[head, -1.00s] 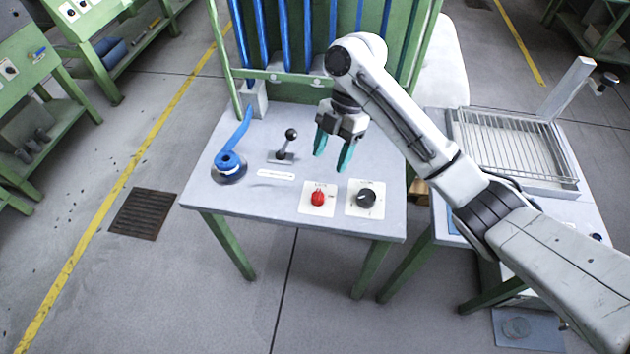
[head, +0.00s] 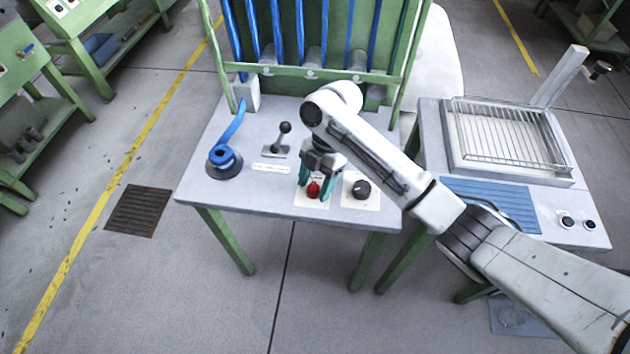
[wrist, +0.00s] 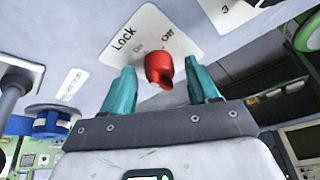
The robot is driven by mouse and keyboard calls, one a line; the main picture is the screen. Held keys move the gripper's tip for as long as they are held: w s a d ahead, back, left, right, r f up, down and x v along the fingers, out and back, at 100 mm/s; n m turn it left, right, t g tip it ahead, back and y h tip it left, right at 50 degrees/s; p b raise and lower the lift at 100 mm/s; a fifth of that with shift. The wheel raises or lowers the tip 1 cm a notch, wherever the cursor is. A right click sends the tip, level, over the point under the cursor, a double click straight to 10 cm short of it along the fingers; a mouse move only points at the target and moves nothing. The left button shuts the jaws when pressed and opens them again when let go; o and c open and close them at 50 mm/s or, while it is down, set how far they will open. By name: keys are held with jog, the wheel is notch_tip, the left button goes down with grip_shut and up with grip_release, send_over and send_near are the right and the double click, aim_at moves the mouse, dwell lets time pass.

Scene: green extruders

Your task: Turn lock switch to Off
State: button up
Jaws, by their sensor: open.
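The red lock switch (head: 313,189) sits on a white plate near the front edge of the grey table. In the wrist view the red knob (wrist: 159,68) stands on the plate (wrist: 150,36) marked "Lock", with "On" and "Off" labels beside it. My gripper (head: 314,190) is over the switch, its teal fingers open on either side of the knob. In the wrist view my gripper (wrist: 163,85) shows a gap between each finger and the knob. The knob's exact pointing direction is hard to tell.
A black knob (head: 361,189) on its own plate is just right of the switch. A black-balled lever (head: 284,130) and a blue strap reel (head: 224,160) stand to the left. Green posts with blue strips rise behind. A side table with a wire rack (head: 510,130) is at right.

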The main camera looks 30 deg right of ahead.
jog(key=c, duration=1)
jog(key=shift+r+m+p, duration=0.1)
jog(key=shift+m+p, duration=0.2)
jog(key=shift+p, duration=0.1)
jog(key=shift+c, duration=0.2)
jog(key=shift+s+r+m+t+p, duration=0.15)
jog(key=shift+m+t+p, duration=0.25)
jog(key=shift+m+p, duration=0.55)
jog(key=m+t+p, duration=0.1)
jog(key=m+p, duration=0.2)
jog(key=shift+s+m+y, duration=0.1)
jog(key=shift+m+y, duration=0.2)
jog(key=shift+m, duration=0.05)
jog(key=m+t+p, duration=0.1)
jog(key=m+p, duration=0.1)
jog(key=m, duration=0.1)
jog(key=m+t+p, duration=0.1)
jog(key=m+p, duration=0.1)
jog(key=shift+s+f+m+t, duration=0.2)
jog(key=shift+m+t, duration=0.1)
jog(key=shift+m, duration=0.1)
jog(key=shift+w+h, duration=0.1)
jog(key=shift+h, duration=0.3)
